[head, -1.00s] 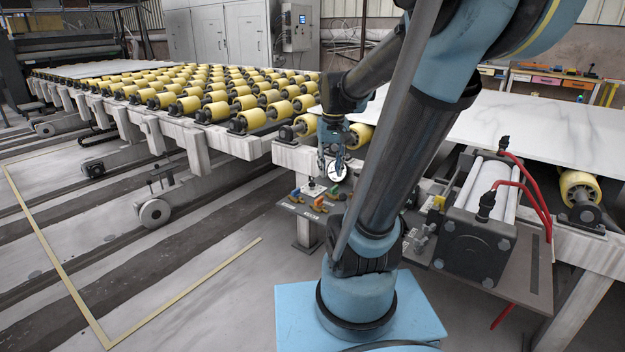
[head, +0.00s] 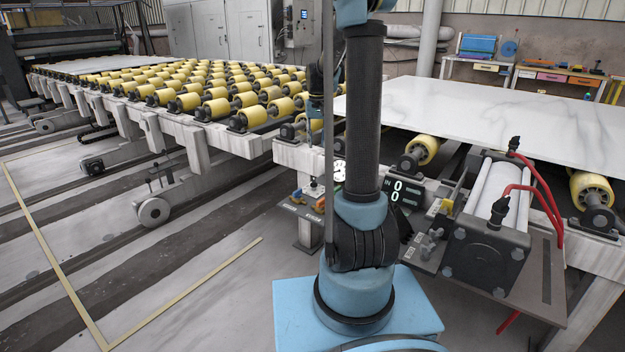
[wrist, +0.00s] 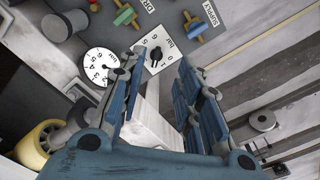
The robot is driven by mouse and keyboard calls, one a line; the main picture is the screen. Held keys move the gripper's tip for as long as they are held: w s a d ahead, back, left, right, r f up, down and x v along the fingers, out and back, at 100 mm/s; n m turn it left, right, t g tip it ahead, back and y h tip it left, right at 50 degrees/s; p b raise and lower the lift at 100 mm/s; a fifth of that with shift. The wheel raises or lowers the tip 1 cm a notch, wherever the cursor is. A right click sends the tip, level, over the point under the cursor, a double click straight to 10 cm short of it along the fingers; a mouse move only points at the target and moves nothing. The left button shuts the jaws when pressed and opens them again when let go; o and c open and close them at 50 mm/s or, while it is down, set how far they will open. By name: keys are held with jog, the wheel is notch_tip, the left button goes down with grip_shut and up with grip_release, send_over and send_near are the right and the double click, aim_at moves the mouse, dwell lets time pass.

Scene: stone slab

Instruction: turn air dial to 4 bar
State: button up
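In the wrist view the air dial is a black knob (wrist: 155,55) on a white square plate with printed numbers and "bar". I cannot tell surely which number the knob points to. A round white gauge (wrist: 100,66) with a thin needle sits to its left. My gripper (wrist: 163,66) is open, its two blue fingers spread apart, with the knob showing between and beyond the tips. It looks empty, and I cannot tell whether a fingertip touches the plate.

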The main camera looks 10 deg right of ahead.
send_over(314, 180)
notch_tip(314, 180, down, 3)
notch_tip(314, 180, down, 18)
jog(key=shift+w+r, duration=0.1)
jog(key=shift+r, duration=0.05)
dwell(0.5)
grip_shut()
jog(key=shift+d, duration=0.2)
jog(key=shift+a, duration=0.1)
